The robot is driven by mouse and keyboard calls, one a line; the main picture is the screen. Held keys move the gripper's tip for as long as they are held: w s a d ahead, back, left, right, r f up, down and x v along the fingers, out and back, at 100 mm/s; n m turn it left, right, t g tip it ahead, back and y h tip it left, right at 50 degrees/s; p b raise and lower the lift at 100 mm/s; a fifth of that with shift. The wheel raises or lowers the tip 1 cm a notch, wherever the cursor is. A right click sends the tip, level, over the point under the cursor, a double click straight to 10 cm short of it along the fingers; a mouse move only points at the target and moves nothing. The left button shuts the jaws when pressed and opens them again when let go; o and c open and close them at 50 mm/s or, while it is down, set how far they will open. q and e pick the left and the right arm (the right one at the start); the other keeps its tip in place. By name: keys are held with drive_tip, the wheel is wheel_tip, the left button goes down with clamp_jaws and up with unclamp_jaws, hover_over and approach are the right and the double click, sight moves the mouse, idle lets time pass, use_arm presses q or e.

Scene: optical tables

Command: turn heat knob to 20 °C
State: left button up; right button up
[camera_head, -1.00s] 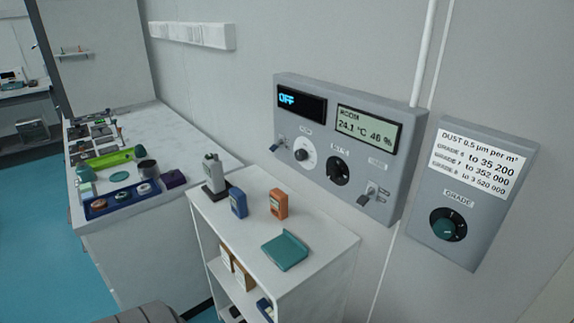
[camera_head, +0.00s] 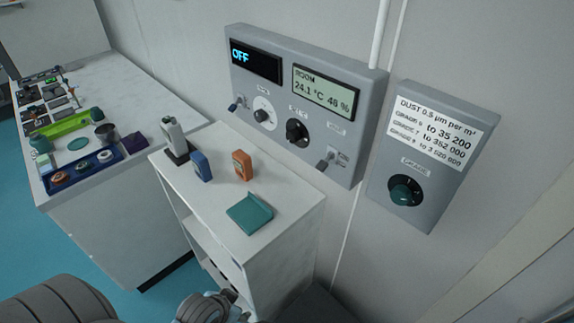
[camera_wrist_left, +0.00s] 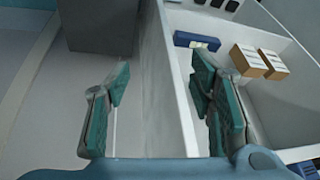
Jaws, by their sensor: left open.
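Grey parts of my arm show low in the head view. My right gripper is not in view.
The white shelf unit (camera_head: 285,220) below the panel bears a blue device (camera_head: 200,167), an orange device (camera_head: 242,166) and a teal tray (camera_head: 250,213). A second panel with a grade knob (camera_head: 404,191) hangs at right. Two boxes (camera_wrist_left: 249,61) lie inside the unit.

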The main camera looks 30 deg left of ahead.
use_arm(q)
wheel_tip(320, 180, up, 6)
drive_tip(key=w, duration=0.1)
drive_tip(key=m+t+h, duration=0.4)
drive_tip(key=t+h, duration=0.3)
drive_tip(key=t, duration=0.5)
approach(290, 137)
drive_tip(key=b+x, duration=0.8)
drive_tip(key=b, duration=0.4)
drive_tip(key=shift+w+d+f+b, duration=0.15)
drive_tip(key=shift+w+b, duration=0.2)
drive_tip(key=shift+w, duration=0.05)
drive_tip(key=shift+w+d, duration=0.1)
drive_tip(key=shift+w, duration=0.1)
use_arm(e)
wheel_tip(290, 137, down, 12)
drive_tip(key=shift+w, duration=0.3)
use_arm(q)
drive_tip(key=shift+c, duration=0.2)
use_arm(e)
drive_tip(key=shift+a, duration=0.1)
